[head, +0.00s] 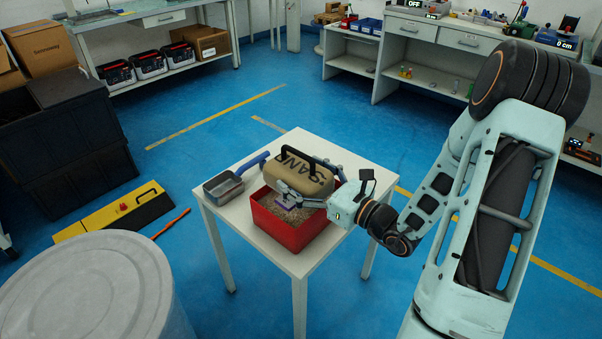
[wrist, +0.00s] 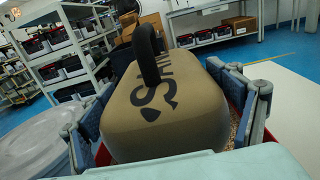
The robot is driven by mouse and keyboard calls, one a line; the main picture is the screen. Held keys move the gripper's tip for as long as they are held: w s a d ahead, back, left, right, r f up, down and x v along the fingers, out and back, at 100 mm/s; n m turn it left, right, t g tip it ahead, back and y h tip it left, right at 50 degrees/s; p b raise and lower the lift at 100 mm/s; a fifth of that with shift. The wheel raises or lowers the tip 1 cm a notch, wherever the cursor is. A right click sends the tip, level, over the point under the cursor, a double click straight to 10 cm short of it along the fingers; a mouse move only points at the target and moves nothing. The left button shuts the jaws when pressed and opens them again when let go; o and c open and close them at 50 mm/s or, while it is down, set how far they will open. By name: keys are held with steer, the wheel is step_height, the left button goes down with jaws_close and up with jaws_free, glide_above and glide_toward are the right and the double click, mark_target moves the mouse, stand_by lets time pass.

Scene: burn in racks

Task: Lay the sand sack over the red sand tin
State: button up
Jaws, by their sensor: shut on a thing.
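The tan sand sack (head: 303,174) has a black handle and dark lettering, and it also fills the wrist view (wrist: 160,105). My gripper (head: 308,180) is shut on the sack, with a finger on each side of it in the wrist view. The red sand tin (head: 297,231) is an open box filled with grainy sand, standing on a small white table (head: 240,225). The sack is over the tin's back part, and sand shows in front of it. I cannot tell whether the sack touches the sand. The sack hides part of the tin.
A metal scoop (head: 224,184) with a blue handle lies on the table left of the tin. A large grey drum (head: 90,285) stands at front left. A yellow case (head: 115,212) lies on the blue floor. Benches (head: 430,50) line the back.

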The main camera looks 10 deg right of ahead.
mark_target(326, 186)
steer(key=o, duration=1.7)
steer(key=shift+f, duration=0.15)
steer(key=o, duration=0.4)
steer(key=shift+r, duration=0.25)
steer(key=p+v, duration=0.2)
steer(key=v, duration=1)
steer(key=shift+r, duration=0.15)
steer(key=shift+a+r, duration=0.1)
